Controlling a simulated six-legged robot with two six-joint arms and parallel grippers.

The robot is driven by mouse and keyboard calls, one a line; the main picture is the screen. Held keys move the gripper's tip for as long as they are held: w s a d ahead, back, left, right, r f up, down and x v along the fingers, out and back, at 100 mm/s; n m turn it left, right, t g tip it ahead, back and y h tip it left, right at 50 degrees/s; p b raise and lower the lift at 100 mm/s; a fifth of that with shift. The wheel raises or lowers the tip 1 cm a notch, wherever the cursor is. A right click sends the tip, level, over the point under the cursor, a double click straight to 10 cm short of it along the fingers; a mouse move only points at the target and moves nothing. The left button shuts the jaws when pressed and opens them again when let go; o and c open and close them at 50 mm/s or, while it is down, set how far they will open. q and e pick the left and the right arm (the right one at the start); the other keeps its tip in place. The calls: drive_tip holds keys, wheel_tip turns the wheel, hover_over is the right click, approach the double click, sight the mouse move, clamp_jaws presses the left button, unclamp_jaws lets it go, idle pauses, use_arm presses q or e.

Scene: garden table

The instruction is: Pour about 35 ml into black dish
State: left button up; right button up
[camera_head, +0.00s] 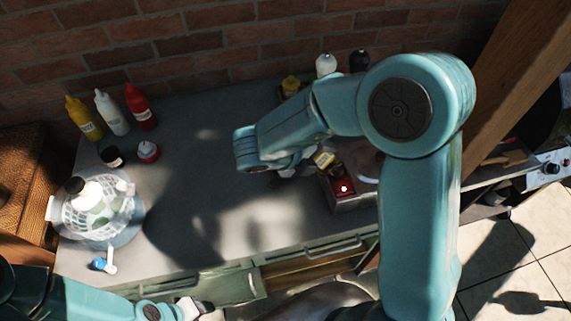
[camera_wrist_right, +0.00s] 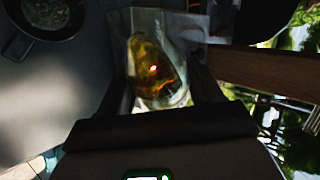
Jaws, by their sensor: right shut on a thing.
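My right gripper (camera_wrist_right: 157,75) is shut on a clear container of amber liquid (camera_wrist_right: 152,68), which shows between its fingers in the right wrist view. In the head view a small yellow part (camera_head: 325,158) shows at that gripper, mostly behind my right arm. A black-rimmed round dish (camera_wrist_right: 45,14) with something shiny in it is at the upper left of the right wrist view, apart from the container. I cannot make out this dish in the head view. No stream of liquid shows. My left gripper (camera_head: 188,307) is low in the head view; its fingers are unclear.
Yellow (camera_head: 83,118), white (camera_head: 111,112) and red (camera_head: 140,107) bottles stand at the back left. A white basket (camera_head: 97,211) is at the left. A red-topped box (camera_head: 345,188) is near the right gripper. The table's middle is clear.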

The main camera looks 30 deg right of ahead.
drive_tip(key=shift+w, duration=0.15)
drive_tip(key=shift+f, duration=0.1)
drive_tip(key=b, duration=0.1)
drive_tip(key=t+b, duration=0.1)
drive_tip(key=b, duration=0.1)
drive_tip(key=shift+w+a+f+m+t+y, duration=0.1)
drive_tip(key=shift+f+m+t+y, duration=0.1)
drive_tip(key=shift+m+t+y, duration=0.15)
drive_tip(key=shift+w+f+m+b, duration=0.15)
drive_tip(key=shift+m+b, duration=0.1)
drive_tip(key=shift+b, duration=0.4)
drive_tip(key=shift+t, duration=0.25)
